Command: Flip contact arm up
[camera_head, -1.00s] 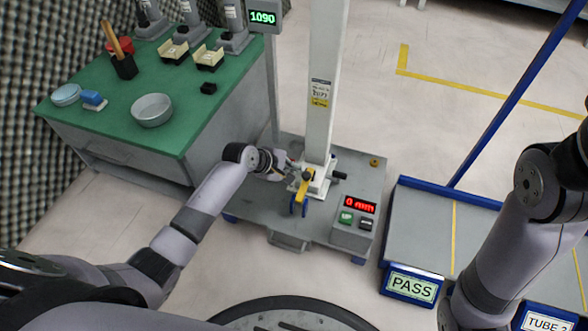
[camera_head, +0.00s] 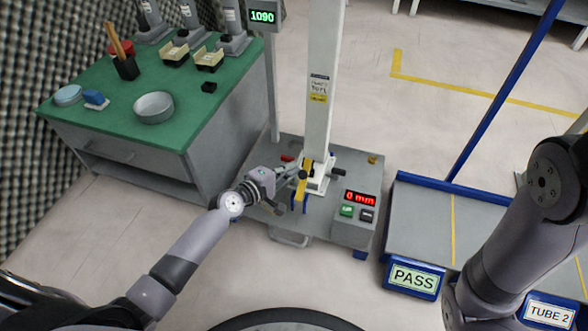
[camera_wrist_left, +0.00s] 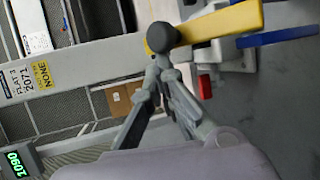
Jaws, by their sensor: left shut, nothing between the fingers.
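The yellow contact arm (camera_head: 302,186) is at the foot of the white post (camera_head: 321,90) on the grey stand, with a blue part just below it. In the left wrist view, the contact arm (camera_wrist_left: 228,22) reaches in from the upper right, and a dark round knob (camera_wrist_left: 161,37) shows at its left end. My left gripper (camera_head: 293,169) is left of the contact arm in the head view. Its fingertips (camera_wrist_left: 162,64) are together and empty, close under the knob in the wrist view; I cannot tell whether they touch it. My right gripper is out of view.
The control box (camera_head: 354,220) stands right of the contact arm and reads "0 mm". A green-topped bench (camera_head: 190,110) with bowls and fixtures stands at the left. Blue-edged trays (camera_head: 425,215) labelled PASS and TUBE 2 lie at the right. A blue pole (camera_head: 505,90) rises behind them.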

